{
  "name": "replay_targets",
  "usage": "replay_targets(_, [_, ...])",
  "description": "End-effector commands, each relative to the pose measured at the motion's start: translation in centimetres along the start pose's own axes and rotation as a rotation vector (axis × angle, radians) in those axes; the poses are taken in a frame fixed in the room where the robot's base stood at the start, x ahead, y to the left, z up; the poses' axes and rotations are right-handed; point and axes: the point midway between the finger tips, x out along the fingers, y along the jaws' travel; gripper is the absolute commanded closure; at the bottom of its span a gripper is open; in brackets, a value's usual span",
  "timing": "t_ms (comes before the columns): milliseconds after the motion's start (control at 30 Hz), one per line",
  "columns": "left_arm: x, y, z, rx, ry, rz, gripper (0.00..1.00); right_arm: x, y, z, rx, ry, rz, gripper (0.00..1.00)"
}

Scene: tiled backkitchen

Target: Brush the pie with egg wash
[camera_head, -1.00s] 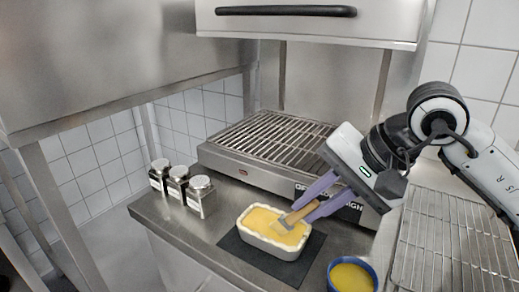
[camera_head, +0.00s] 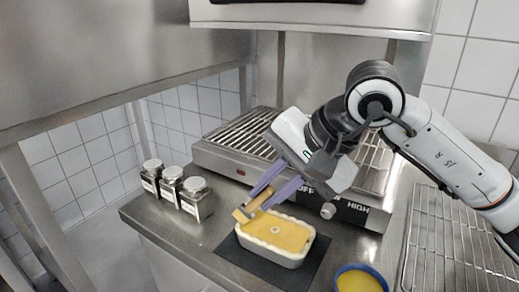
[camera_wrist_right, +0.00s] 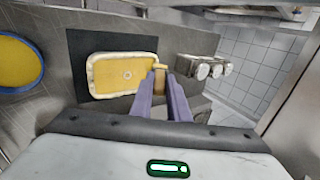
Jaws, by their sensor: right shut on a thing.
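The pie (camera_head: 281,236) sits in a white rectangular dish with a yellow top and a small hole in its middle. It also shows in the wrist view (camera_wrist_right: 115,74). My right gripper (camera_head: 270,194) is shut on a wooden-handled brush (camera_head: 251,208). The brush is held at the left back corner of the pie; whether its tip touches the crust I cannot tell. In the wrist view the brush (camera_wrist_right: 159,79) shows between the purple fingers, beside the dish's edge. A blue bowl of yellow egg wash (camera_head: 358,279) stands right of the pie. My left gripper is not in view.
The dish stands on a dark mat (camera_head: 230,250). Several lidded jars (camera_head: 172,184) stand to the left on the steel counter. A grill (camera_head: 235,145) is behind the pie, under a steel hood. A wire rack (camera_head: 455,245) lies at the right.

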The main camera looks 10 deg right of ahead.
Motion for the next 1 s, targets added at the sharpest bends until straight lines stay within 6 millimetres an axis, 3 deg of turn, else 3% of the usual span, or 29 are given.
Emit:
replay_targets(700, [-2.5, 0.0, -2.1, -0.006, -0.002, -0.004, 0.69, -6.2, -3.4, -0.4, 0.014, 0.011, 0.0, 1.0])
replay_targets(1000, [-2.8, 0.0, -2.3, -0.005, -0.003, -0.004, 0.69, -6.9, -3.8, -0.5, 0.017, 0.012, 0.0, 1.0])
